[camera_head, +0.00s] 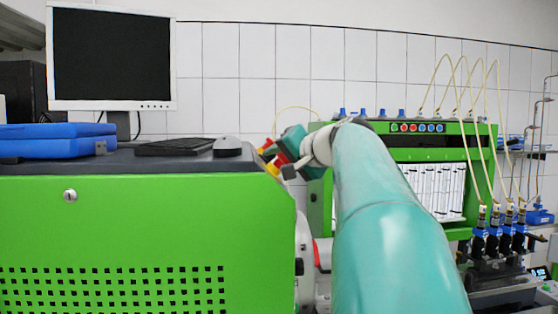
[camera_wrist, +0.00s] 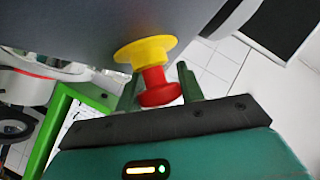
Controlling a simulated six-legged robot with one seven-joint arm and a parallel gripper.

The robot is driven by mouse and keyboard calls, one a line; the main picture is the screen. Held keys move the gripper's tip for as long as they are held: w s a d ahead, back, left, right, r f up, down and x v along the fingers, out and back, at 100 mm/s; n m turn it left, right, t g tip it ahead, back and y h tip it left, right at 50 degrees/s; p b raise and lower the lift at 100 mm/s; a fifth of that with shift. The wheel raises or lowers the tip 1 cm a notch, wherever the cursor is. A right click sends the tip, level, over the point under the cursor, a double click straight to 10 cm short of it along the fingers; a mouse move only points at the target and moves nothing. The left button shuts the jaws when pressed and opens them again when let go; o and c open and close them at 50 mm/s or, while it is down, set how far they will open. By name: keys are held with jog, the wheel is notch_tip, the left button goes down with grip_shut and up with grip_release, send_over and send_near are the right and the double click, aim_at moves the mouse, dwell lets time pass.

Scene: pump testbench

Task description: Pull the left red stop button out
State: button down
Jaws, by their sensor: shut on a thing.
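In the wrist view a red stop button (camera_wrist: 155,86) with a yellow collar (camera_wrist: 146,52) sticks out from a dark grey surface. My gripper (camera_wrist: 157,82) has one finger on each side of the red head and is shut on it. The contact faces are partly hidden. In the head view two red buttons with yellow parts show at the right end of the green bench, one upper (camera_head: 267,145) and one lower (camera_head: 281,159). My gripper's teal hand (camera_head: 293,138) is right beside them and partly covers them. I cannot tell from this view which one is held.
The green bench (camera_head: 130,225) carries a monitor (camera_head: 111,55), a keyboard (camera_head: 175,146), a mouse (camera_head: 227,146) and a blue case (camera_head: 50,139). A green pump testbench (camera_head: 470,140) with thin yellowish hoses stands behind my arm. A white tiled wall is at the back.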

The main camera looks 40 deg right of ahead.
jog(key=shift+s+d+r, duration=0.25)
jog(key=shift+d+r, duration=0.2)
jog(key=shift+r, duration=0.15)
jog(key=c, duration=1.2)
grip_release()
jog(key=shift+c, duration=0.2)
jog(key=o, duration=0.3)
jog(key=shift+w+d+f, duration=0.1)
jog(key=shift+w, duration=0.1)
jog(key=shift+o, duration=0.3)
jog(key=v, duration=1.4)
jog(key=shift+s, duration=0.15)
